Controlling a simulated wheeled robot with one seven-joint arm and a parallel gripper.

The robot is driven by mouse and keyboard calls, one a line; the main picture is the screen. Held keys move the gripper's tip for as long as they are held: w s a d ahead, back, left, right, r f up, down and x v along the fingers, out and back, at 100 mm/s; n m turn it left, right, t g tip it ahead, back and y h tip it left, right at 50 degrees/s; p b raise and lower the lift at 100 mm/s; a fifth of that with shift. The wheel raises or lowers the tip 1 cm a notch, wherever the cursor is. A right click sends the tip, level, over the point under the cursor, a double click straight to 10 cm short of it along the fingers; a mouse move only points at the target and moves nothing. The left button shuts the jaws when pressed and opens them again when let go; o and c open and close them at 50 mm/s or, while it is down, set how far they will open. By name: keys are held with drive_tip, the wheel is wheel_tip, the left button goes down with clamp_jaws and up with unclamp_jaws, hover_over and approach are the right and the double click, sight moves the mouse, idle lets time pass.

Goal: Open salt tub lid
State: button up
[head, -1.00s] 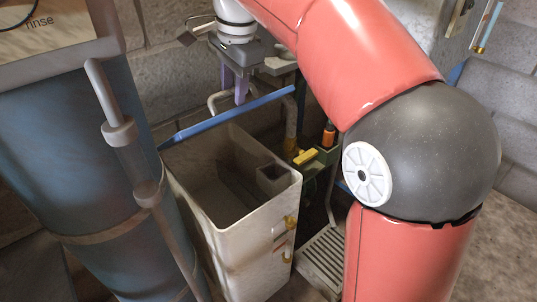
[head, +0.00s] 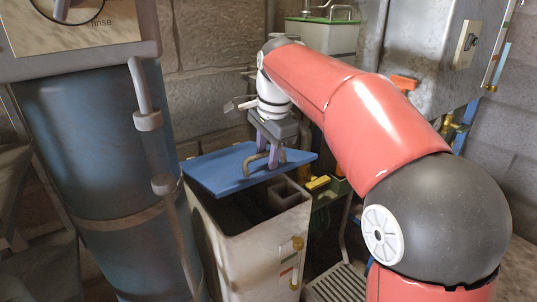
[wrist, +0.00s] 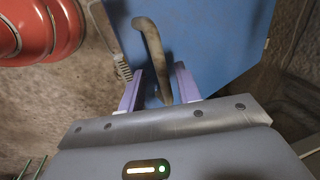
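The salt tub (head: 236,230) is a pale, box-shaped bin standing in the middle of the head view. Its blue lid (head: 218,175) sits at a slant over its rear part, with a dark gap open in front. The bent metal handle (head: 252,163) stands on the lid's outer face. My gripper (head: 269,163) is over the lid at the handle. In the wrist view, the handle (wrist: 154,48) passes between the two lilac fingers of my gripper (wrist: 158,82), which are spread apart with some space around the bar. The blue lid (wrist: 215,45) fills the background there.
A large blue cylinder (head: 95,165) with an upright pipe stands close on the left. A stone wall (head: 210,80) is behind. A metal cabinet (head: 415,50) is at the back right. A slatted metal grate (head: 338,284) lies right of the tub.

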wheel_tip(320, 180, up, 9)
drive_tip(key=s+d+b, duration=0.1)
drive_tip(key=d+b, duration=0.1)
drive_tip(key=b, duration=0.2)
drive_tip(key=shift+t, duration=0.3)
drive_tip(key=b+x, duration=0.3)
drive_tip(key=x, duration=0.4)
drive_tip(key=shift+a+f, duration=0.1)
drive_tip(key=shift+f, duration=0.1)
drive_tip(key=shift+c, duration=0.2)
clamp_jaws()
